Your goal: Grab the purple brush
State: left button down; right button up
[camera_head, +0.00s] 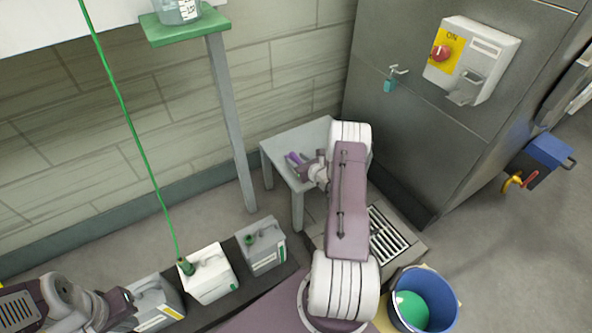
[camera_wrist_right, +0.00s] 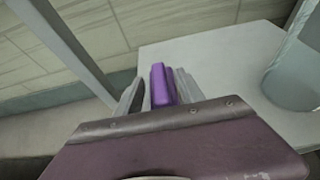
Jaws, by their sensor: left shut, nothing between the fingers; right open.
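The purple brush (camera_head: 292,158) is on the small grey table (camera_head: 272,150) by the wall, partly hidden by my right gripper. My right gripper (camera_head: 300,166) is over the table, right at the brush. In the right wrist view the purple brush (camera_wrist_right: 163,84) shows between the two grey fingers of the open right gripper (camera_wrist_right: 158,88), closer to the right finger. I cannot tell whether it touches that finger. My left gripper (camera_head: 130,305) is shut and empty at the lower left, beside the grey canisters.
Several canisters, one white (camera_head: 208,274), stand on a dark low platform at the bottom left. A green hose (camera_head: 125,110) hangs down to it. A blue bucket (camera_head: 424,297) is at the lower right.

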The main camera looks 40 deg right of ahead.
aim_at(296, 157)
jog(key=shift+w+f, duration=0.25)
jog(key=shift+w, duration=0.2)
jog(key=shift+d+r, duration=0.1)
grip_shut()
jog(key=shift+r, duration=0.25)
notch_tip(296, 157, up, 4)
jog(key=p, duration=0.3)
jog(key=s+d+r+p, duration=0.4)
jog(key=s+r+p, duration=0.1)
jog(key=s, duration=0.5)
jog(key=shift+s+d+r, duration=0.2)
jog(key=shift+s+r, duration=0.2)
jog(key=shift+r, duration=0.4)
